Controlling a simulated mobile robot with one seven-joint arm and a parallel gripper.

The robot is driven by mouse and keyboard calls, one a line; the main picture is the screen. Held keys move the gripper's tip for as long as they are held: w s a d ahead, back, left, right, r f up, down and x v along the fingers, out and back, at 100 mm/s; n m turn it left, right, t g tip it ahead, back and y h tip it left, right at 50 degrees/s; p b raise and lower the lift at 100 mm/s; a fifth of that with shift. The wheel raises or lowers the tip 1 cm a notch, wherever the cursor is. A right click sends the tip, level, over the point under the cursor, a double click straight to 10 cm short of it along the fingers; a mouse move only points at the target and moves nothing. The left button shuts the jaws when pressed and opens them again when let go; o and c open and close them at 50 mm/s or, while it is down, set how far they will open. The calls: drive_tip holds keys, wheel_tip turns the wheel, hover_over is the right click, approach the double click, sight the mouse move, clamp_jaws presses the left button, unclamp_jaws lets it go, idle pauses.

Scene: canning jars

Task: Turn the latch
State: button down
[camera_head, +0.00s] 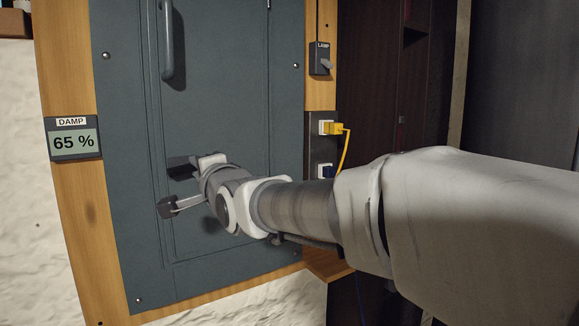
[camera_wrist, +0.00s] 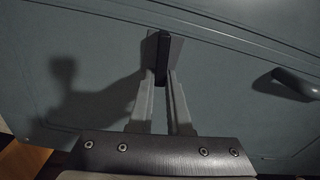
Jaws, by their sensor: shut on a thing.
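The grey-green cabinet door (camera_head: 215,120) fills the middle of the head view and the background of the wrist view (camera_wrist: 220,110). My gripper (camera_head: 184,168) is at the left edge of the door panel. In the wrist view my gripper (camera_wrist: 162,62) has its two fingers closed on the dark latch (camera_wrist: 163,50), one on each side. The latch shows as a narrow dark bar between the fingertips. In the head view my gripper and wrist largely cover it, and its exact turn is hard to tell. The door looks closed.
A bar handle (camera_head: 167,45) stands out from the door above my gripper. A damp display (camera_head: 74,138) reading 65 % is on the left frame. A lamp switch (camera_head: 321,60) and a yellow plug (camera_head: 335,128) with its cable are right of the door.

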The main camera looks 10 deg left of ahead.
drive_tip(key=shift+f+m, duration=0.15)
drive_tip(key=shift+m, duration=0.65)
drive_tip(key=c, duration=0.9)
unclamp_jaws()
drive_tip(key=shift+o, duration=0.2)
drive_tip(key=shift+s, duration=0.1)
drive_tip(key=p+v, duration=0.2)
drive_tip(key=v, duration=1.5)
drive_tip(key=shift+p, duration=0.3)
drive_tip(key=shift+d, duration=0.2)
